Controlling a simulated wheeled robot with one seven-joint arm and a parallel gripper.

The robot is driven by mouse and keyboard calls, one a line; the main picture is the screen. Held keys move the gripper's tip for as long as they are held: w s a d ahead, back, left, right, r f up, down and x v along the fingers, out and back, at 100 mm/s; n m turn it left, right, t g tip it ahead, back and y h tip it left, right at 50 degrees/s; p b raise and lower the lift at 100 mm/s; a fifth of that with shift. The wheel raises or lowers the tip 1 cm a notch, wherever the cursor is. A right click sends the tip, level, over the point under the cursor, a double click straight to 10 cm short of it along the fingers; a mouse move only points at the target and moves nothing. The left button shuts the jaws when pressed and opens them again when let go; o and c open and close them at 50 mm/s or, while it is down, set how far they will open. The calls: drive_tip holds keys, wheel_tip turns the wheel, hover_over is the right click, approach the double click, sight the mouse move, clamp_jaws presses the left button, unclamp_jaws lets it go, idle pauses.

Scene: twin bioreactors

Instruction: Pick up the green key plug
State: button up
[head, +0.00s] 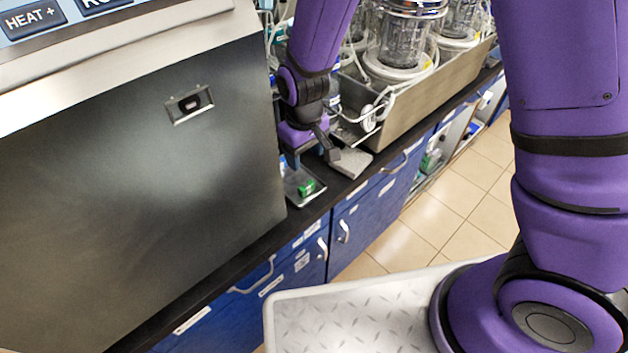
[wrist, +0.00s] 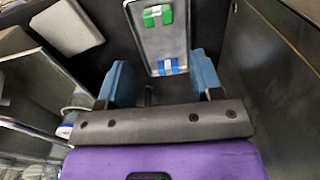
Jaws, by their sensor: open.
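The green key plug (head: 306,187) lies in a small metal tray (head: 318,192) on the dark bench ledge. In the wrist view the green key plug (wrist: 158,16), with a pale middle, is at the far end of the tray (wrist: 155,42). A blue plug with a pale middle (wrist: 168,67) lies at the tray's near end. My gripper (wrist: 160,62) is open and empty, its two blue fingers apart on either side of the tray's near end. In the head view my gripper (head: 312,158) is above and behind the tray, apart from the green plug.
A large dark machine panel (head: 130,180) with a small socket (head: 190,104) stands left of the tray. A grey flat block (head: 350,162) lies right of the tray. Glass vessels (head: 402,45) stand in a metal trough (head: 420,92) behind. Blue drawers (head: 370,215) are below the ledge.

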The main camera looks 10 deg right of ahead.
sight(306, 185)
drive_tip(key=shift+w+d+f, duration=0.1)
drive_tip(key=shift+f, duration=5.85)
drive_tip(key=c, duration=0.7)
drive_tip(key=shift+r, duration=0.15)
